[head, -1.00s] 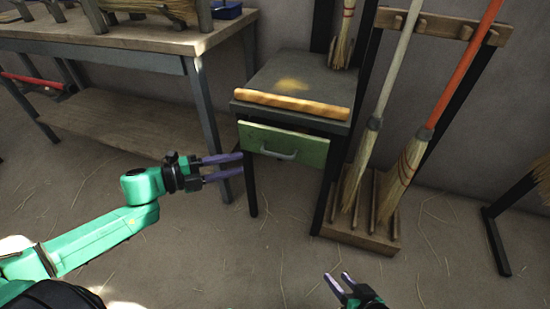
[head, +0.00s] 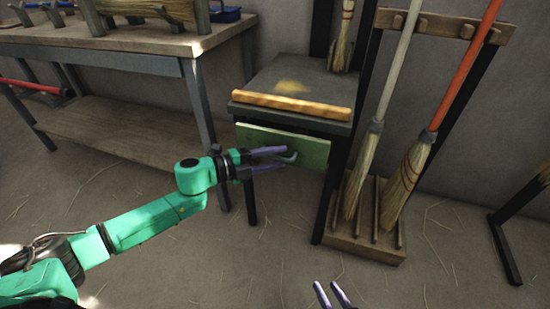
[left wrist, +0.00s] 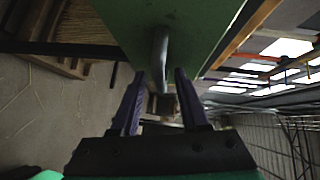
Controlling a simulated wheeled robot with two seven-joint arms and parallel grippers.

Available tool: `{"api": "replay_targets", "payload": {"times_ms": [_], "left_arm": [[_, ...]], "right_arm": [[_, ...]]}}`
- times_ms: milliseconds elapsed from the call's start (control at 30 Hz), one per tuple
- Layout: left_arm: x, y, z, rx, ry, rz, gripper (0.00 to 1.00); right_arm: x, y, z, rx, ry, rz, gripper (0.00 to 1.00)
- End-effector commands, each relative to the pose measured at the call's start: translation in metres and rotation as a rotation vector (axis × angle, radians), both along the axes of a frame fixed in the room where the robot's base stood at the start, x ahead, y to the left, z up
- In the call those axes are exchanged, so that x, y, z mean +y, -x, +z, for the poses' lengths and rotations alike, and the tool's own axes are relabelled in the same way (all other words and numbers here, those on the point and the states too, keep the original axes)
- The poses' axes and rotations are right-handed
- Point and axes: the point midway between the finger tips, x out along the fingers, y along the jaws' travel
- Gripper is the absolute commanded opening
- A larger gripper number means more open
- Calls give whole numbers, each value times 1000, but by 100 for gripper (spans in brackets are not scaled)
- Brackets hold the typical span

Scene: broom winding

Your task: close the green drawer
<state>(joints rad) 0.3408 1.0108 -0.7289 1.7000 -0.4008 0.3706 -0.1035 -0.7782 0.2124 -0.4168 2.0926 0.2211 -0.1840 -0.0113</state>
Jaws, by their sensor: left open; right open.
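The green drawer (head: 312,151) sits under the dark top of a small stand (head: 300,80). Its front stands close below the top's edge; how far it is out is hard to tell. My left gripper (head: 290,158) is open at the drawer's front, its fingers pointing at the metal handle and partly covering it. In the left wrist view, the handle (left wrist: 160,50) on the green front (left wrist: 195,25) lies between the two open fingertips (left wrist: 160,75), with no clear grip on it. My right gripper (head: 330,292) is open and empty at the bottom edge, far from the drawer.
A yellow-brown strip (head: 290,104) lies along the stand's front edge. A rack of brooms (head: 365,235) stands close to its right. A workbench (head: 130,45) with a lower shelf is at the left. The floor in front of the stand is clear apart from straw.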

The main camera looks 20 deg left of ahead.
Motion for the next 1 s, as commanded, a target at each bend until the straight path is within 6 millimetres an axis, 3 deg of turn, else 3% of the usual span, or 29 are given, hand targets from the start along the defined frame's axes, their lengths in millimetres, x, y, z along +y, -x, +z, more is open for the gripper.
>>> {"api": "replay_targets", "payload": {"times_ms": [67, 100, 200, 1000], "left_arm": [[0, 0, 0, 0, 0, 0, 45], [0, 0, 0, 0, 0, 0, 37], [0, 0, 0, 0, 0, 0, 0], [0, 1, 0, 1, 1, -1, 0]], "right_arm": [[0, 0, 0, 0, 0, 0, 50], [0, 0, 0, -1, 0, 0, 50], [0, 0, 0, -1, 0, 0, 50], [0, 0, 0, 1, 0, 0, 50]]}}
